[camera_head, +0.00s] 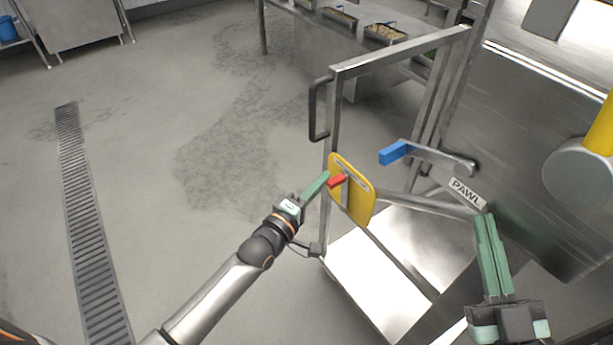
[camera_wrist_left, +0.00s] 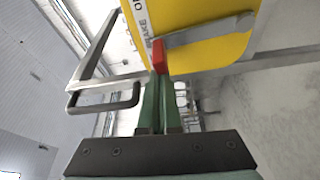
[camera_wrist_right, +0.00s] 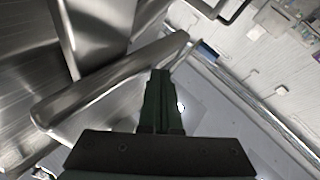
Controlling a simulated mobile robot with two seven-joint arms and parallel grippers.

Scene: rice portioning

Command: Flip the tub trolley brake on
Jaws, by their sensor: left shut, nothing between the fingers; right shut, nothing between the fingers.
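The brake is a red-tipped lever (camera_head: 337,181) on a yellow plate (camera_head: 358,205) fixed to the trolley's metal frame (camera_head: 335,110). The left wrist view shows the plate (camera_wrist_left: 205,20) with the word BRAKE and the red tip (camera_wrist_left: 159,56). My left gripper (camera_head: 326,175) is shut and its fingertips are at the red tip, apparently touching it, with nothing between the fingers. My right gripper (camera_head: 484,218) is shut and empty, below the PAWL label (camera_head: 467,192) at the right. It also shows shut in the right wrist view (camera_wrist_right: 160,75).
A blue-ended lever (camera_head: 394,153) sticks out above the PAWL label. A black handle (camera_head: 318,108) is on the trolley frame. A large steel tub (camera_head: 530,120) with a yellow bar (camera_head: 602,125) stands at the right. The floor at the left is clear around a drain grate (camera_head: 85,220).

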